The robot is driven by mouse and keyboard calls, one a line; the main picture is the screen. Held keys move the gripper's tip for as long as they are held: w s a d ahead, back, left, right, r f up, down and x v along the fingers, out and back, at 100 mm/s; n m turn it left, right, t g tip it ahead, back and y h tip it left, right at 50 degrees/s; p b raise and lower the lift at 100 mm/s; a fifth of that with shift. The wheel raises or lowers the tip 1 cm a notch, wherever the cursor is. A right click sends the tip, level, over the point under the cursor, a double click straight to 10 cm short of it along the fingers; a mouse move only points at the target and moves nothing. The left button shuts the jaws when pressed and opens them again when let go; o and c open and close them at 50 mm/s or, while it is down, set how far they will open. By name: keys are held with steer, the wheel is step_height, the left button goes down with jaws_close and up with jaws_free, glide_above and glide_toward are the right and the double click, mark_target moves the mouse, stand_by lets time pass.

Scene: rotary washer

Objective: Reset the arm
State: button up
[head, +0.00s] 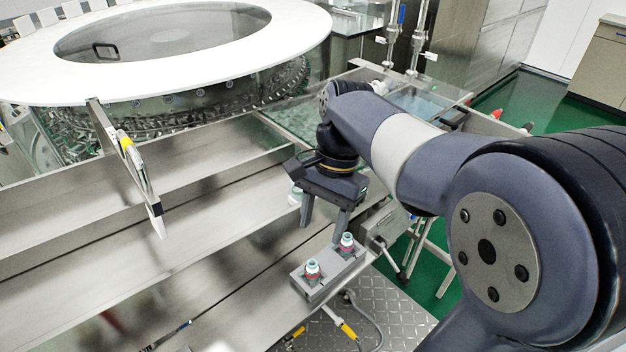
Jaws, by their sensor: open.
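My gripper (324,226) hangs from the end of my arm, near the middle of the head view. Its two fingers point down and stand apart, with nothing seen between them. The left bottle (312,271) and the right bottle (347,243) stand upright in the block. Another small white-and-teal item (295,196) shows just left of the gripper, partly hidden by it.
The rotary washer (170,50) with its white ring top stands at the back left. Steel channels (200,220) run across the left and middle, largely clear. A narrow upright plate (140,175) stands at their left. A steel box with a handle (385,225) is right of the gripper.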

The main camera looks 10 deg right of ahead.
mark_target(313, 262)
steer(key=x, duration=1)
steer(key=shift+a+f+p, duration=0.1)
steer(key=shift+f+p, duration=0.05)
steer(key=shift+p, duration=0.15)
steer(key=shift+s+r, duration=0.1)
steer(key=shift+r, duration=0.15)
